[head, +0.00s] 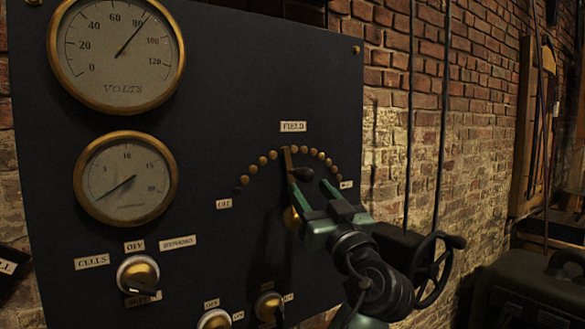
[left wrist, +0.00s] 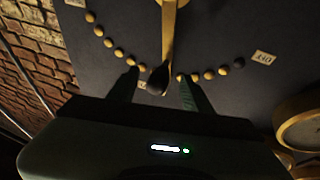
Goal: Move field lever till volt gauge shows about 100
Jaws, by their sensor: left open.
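The volt gauge (head: 117,90) is the upper round dial on the dark panel. Its needle points close to the 80 mark, short of 100. The field lever (head: 288,158) is a brass arm with a dark knob (head: 302,174), standing nearly upright at the middle of the arc of brass studs under the FIELD label. My left gripper (head: 312,191) is open at the knob. In the left wrist view, the lever (left wrist: 168,40) hangs down between the two spread fingers (left wrist: 158,88), with its knob between their tips. Contact cannot be told. My right gripper is not in view.
A lower gauge (head: 128,195) sits under the volt gauge. Below are a cells knob (head: 138,272) and other brass switches (head: 268,305). A dark handwheel (head: 432,268) stands right of my arm, before the brick wall (head: 470,140). The arc of studs (head: 262,160) is clear both sides.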

